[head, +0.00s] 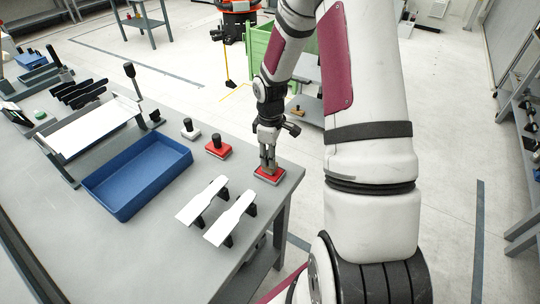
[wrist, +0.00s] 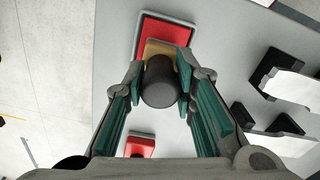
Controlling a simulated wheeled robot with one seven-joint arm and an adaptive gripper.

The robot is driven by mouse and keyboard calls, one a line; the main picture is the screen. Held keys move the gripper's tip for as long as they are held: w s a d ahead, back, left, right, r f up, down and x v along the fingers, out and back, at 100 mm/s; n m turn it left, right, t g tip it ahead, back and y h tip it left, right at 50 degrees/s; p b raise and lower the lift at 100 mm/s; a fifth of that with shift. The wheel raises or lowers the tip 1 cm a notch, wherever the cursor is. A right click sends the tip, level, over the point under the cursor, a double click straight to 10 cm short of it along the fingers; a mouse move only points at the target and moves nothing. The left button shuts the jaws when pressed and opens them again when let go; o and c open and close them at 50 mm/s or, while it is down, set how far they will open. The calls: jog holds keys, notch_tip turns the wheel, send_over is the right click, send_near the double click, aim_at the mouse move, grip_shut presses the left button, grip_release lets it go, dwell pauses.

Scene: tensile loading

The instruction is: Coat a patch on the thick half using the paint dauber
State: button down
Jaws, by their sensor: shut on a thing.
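My gripper (head: 268,162) points down near the table's right corner. In the wrist view its fingers (wrist: 160,78) are closed around the black round knob of the paint dauber (wrist: 161,88). The dauber's tan base shows beyond the knob, over a red pad (wrist: 150,33) in a grey tray; I cannot tell whether they touch. The red pad also shows in the head view (head: 269,177) under the gripper. Two white flat pieces, a left one (head: 202,200) and a right one (head: 231,217), lie on black supports. I cannot tell which is the thick half.
A red block with a black knob (head: 218,149) and a white one with a black knob (head: 190,131) stand left of the gripper. A blue bin (head: 130,195) and a rack with a white sheet (head: 95,128) are further left. The grey table is bare at the front.

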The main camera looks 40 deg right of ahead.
jog(key=shift+f, duration=0.5)
dwell(1.5)
jog(key=shift+r+p, duration=1.65)
jog(key=shift+r, duration=1.9)
